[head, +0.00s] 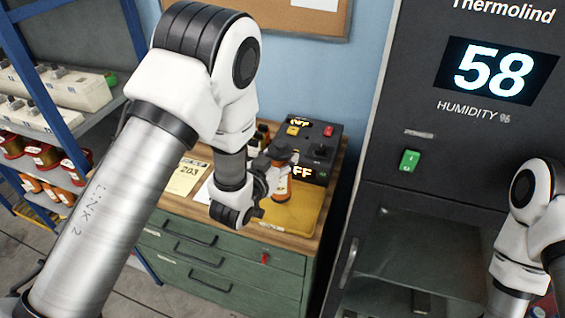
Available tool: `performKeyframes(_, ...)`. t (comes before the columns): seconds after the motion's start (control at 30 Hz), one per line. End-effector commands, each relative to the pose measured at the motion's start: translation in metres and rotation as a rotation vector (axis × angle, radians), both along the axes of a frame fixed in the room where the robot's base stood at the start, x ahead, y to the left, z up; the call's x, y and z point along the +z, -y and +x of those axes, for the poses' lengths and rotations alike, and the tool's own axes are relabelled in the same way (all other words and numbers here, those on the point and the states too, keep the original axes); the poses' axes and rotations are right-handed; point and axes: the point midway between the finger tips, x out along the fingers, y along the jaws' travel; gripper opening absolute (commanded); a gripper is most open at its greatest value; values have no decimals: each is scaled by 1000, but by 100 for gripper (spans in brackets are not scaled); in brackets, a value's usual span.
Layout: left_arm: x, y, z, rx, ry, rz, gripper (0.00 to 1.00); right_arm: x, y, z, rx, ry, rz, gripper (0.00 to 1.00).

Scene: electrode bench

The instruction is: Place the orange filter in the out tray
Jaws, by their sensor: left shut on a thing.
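My left gripper (277,172) is over the far right part of the wooden bench top, shut on a small orange and white piece (282,188) that looks like the orange filter. The dark fingers hide part of it. A yellow tray (305,215) lies on the bench just below and right of the gripper; I cannot read any label on it, so I cannot tell if it is the out tray. Whether the piece touches the tray or hangs above it is unclear. My right arm shows at the right edge; its gripper is out of view.
A black control box (318,145) with lit displays and buttons stands behind the gripper, with dark bottles (262,132) beside it. A card marked 203 (188,174) lies left of the wrist. A tall dark humidity cabinet (415,130) rises at right. Shelves (75,125) stand at left.

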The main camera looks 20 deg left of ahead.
Motion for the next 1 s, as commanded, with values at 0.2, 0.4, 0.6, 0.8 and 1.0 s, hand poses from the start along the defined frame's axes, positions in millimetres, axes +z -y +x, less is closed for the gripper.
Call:
performKeyframes(0.2, -28, 5, 3, -1, -2, -2, 0, 20, 0, 0, 0, 0, 0, 40)
performKeyframes(0.4, -35, 5, 3, -1, 2, -1, 0, 18, 0, 0, 0, 0, 0, 40)
performKeyframes(0.6, -39, 5, 3, -1, 0, 0, 67, 15, 0, 0, 0, 0, 0, 40)
performKeyframes(0.8, -38, 5, 3, -1, 0, 0, 81, 16, 0, 0, 0, 0, 0, 40)
performKeyframes(1.0, -34, 5, 3, -1, 0, 0, 81, 19, 0, 0, 0, 0, 0, 40)
